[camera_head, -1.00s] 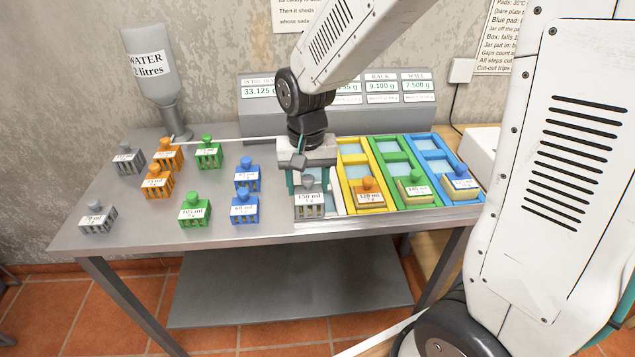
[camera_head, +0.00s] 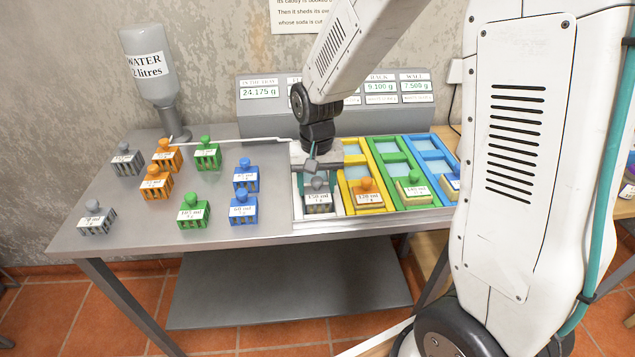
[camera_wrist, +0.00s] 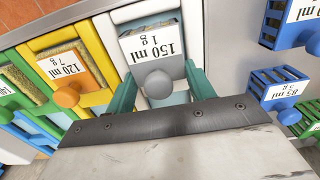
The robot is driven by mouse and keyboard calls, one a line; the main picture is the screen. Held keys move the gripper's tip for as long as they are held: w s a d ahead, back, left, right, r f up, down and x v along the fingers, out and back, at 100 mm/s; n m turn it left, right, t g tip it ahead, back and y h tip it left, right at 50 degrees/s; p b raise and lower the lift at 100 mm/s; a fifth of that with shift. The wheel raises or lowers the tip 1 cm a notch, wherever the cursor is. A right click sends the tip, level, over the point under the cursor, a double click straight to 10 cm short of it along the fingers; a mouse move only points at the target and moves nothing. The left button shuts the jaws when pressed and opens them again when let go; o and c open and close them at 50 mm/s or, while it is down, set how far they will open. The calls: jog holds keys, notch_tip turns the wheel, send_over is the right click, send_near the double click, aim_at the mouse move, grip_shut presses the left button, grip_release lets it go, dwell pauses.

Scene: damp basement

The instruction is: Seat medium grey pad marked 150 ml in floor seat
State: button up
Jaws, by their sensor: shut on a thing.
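The medium grey pad (camera_head: 318,203), marked 150 ml, has a round grey knob and a white label. My gripper (camera_head: 314,180) is above and behind it, shut on it, with teal fingers on either side. In the wrist view the pad (camera_wrist: 152,42) lies within the front opening of the white-framed column, the leftmost in the head view; its knob is between my fingers (camera_wrist: 160,88). The white frame (camera_head: 296,208) shows around it. Whether the pad rests fully on the bottom is hidden.
The yellow column with an orange-knobbed 120 ml pad (camera_head: 368,198) is directly right, then a green one with its pad (camera_head: 414,192). Loose caged pieces, such as the blue one (camera_head: 243,212), stand left on the grey table (camera_head: 130,215). A display box (camera_head: 270,110) stands behind.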

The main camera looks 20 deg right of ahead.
jog(key=o, duration=0.9)
jog(key=shift+o, duration=0.2)
notch_tip(320, 180, up, 12)
jog(key=shift+f, duration=0.1)
jog(key=s+d+r+n, duration=0.1)
jog(key=s+r, duration=0.2)
jog(key=s, duration=0.9)
jog(key=s+d+r+n+t, duration=0.1)
jog(key=s+r+n, duration=0.1)
jog(key=s, duration=1)
jog(key=shift+s+d+r+n, duration=0.25)
jog(key=shift+r+n, duration=0.05)
jog(key=shift+r, duration=0.25)
